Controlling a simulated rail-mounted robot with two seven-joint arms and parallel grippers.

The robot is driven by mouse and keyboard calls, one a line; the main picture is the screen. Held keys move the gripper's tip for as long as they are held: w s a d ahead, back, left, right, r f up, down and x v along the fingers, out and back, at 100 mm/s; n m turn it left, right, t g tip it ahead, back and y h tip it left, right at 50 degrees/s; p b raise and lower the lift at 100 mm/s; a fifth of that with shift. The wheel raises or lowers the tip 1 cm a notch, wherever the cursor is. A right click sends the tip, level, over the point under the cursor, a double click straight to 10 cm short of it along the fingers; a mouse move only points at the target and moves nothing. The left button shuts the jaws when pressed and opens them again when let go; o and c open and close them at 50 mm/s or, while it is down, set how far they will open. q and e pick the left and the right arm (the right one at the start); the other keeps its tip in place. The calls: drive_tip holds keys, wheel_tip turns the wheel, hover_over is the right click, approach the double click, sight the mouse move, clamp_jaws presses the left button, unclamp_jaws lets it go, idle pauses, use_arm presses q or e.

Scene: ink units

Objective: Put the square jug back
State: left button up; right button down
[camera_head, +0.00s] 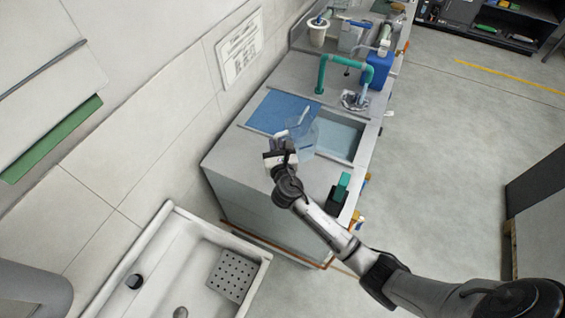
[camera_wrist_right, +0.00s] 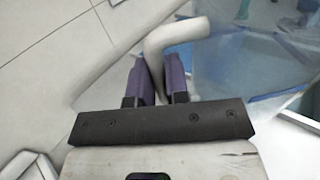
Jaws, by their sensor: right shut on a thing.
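The square jug (camera_head: 304,136) is clear and bluish with a pale handle. It is at the near end of the counter, between the blue mat and the sink; I cannot tell whether its base touches the surface. In the right wrist view the jug (camera_wrist_right: 240,60) fills the upper right. My right gripper (camera_head: 288,152) is at the jug's near side. In the wrist view its two purple fingers (camera_wrist_right: 161,82) are shut on the jug's pale handle (camera_wrist_right: 176,36). My left gripper is not in view.
The blue mat (camera_head: 271,107) lies left of the sink (camera_head: 340,136). A teal tap (camera_head: 322,75) stands behind, near a blue canister (camera_head: 379,70). A black-and-teal item (camera_head: 339,194) sits at the counter's near right edge. A white basin (camera_head: 155,262) is lower left. Bare counter (camera_head: 240,160) lies nearer.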

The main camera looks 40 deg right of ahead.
wheel_tip(320, 180, down, 3)
drive_tip(key=shift+f+b, duration=0.15)
drive_tip(key=shift+b, duration=0.3)
wheel_tip(320, 180, down, 4)
drive_tip(key=shift+r+b, duration=0.25)
drive_tip(key=shift+b, duration=0.6)
drive_tip(key=shift+f, duration=0.1)
drive_tip(key=shift+f, duration=0.1)
drive_tip(key=c, duration=1.1)
unclamp_jaws()
